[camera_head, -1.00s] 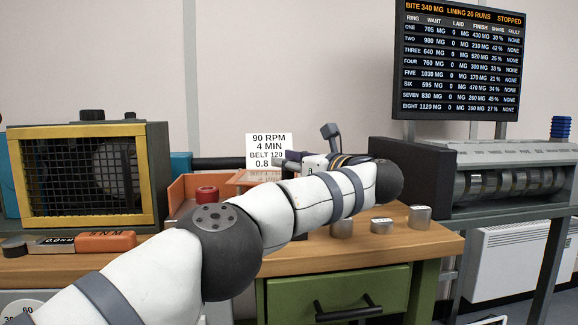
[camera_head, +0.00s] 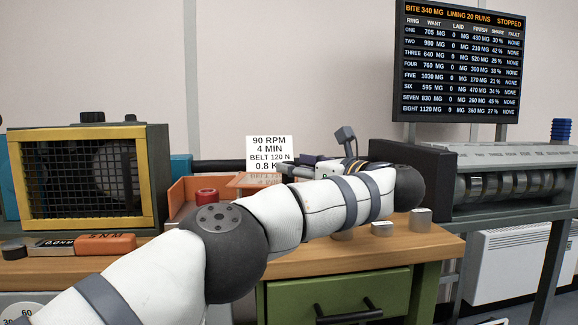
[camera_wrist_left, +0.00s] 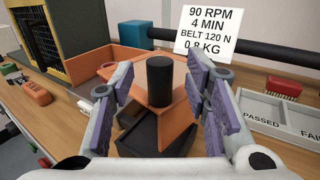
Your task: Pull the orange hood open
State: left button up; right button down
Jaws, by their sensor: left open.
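The orange hood (camera_wrist_left: 175,120) shows in the left wrist view, with a black upright cylindrical knob (camera_wrist_left: 160,80) on it and a dark box-like body below. I see no clear contact between the pads and the knob. In the head view my left gripper (camera_head: 288,168) is small and partly hidden by its own wrist. My right gripper is not in view.
A sign (camera_head: 268,150) stands behind the hood. An orange open tray (camera_head: 185,190) holding a red piece is to its left, beside a yellow-framed mesh cage (camera_head: 85,178). Several metal cylinders (camera_head: 420,220) stand to the right. A red brush (camera_wrist_left: 257,84) lies right of the gripper.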

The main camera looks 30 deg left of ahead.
pick_arm(q)
jog(key=v, duration=0.9)
